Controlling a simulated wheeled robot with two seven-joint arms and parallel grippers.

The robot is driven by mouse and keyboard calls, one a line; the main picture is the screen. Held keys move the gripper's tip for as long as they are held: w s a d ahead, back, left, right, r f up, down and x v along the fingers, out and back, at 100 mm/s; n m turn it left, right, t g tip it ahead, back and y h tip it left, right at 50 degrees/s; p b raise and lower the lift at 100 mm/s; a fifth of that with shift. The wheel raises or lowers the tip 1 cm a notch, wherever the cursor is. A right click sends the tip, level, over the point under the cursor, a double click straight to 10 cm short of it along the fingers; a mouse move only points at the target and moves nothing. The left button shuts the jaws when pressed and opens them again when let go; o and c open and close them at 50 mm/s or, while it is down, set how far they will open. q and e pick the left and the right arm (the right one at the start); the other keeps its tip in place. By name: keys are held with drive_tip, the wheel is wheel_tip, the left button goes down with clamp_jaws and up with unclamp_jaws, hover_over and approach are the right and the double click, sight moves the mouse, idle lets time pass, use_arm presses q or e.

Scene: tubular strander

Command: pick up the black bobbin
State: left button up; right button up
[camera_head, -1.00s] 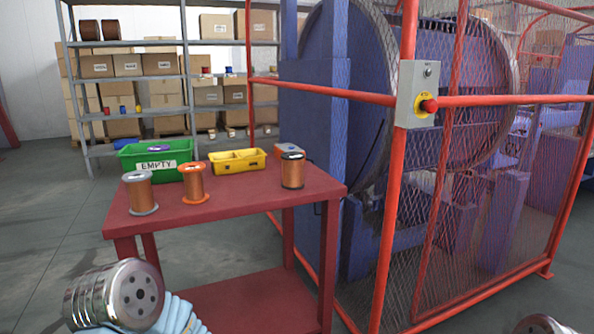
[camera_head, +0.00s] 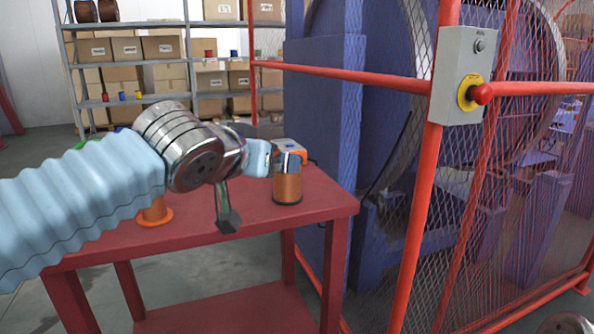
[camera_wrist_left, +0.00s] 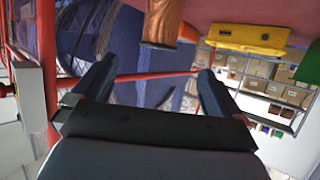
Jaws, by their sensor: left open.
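The black bobbin (camera_head: 287,187), wound with copper wire, stands upright near the right end of the red table (camera_head: 200,250). My left gripper (camera_head: 258,192) is just left of it in the head view, with one finger overlapping its top. In the left wrist view the open jaws (camera_wrist_left: 155,78) are empty, and a copper-wound bobbin (camera_wrist_left: 163,18), apparently the black one, shows beyond them at the top. The picture is upside down there. Whether a finger touches the bobbin cannot be told. My right gripper is not in view.
An orange bobbin (camera_head: 156,213) is mostly hidden behind my left arm. The red mesh fence (camera_head: 432,180) with a stop button (camera_head: 481,94) stands right of the table.

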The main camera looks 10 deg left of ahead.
sight(287, 179)
use_arm(q)
drive_tip(key=x, duration=0.8)
drive_tip(key=shift+w+a+r+p, duration=0.1)
drive_tip(key=shift+w+r+p, duration=0.1)
drive_tip(key=shift+w+p, duration=0.1)
drive_tip(key=x, duration=0.5)
drive_tip(key=shift+w+f+p, duration=0.2)
drive_tip(key=shift+f+p, duration=0.15)
drive_tip(key=shift+p, duration=0.05)
drive_tip(key=c, duration=1.8)
drive_tip(key=shift+o, duration=0.2)
drive_tip(key=shift+r, duration=0.1)
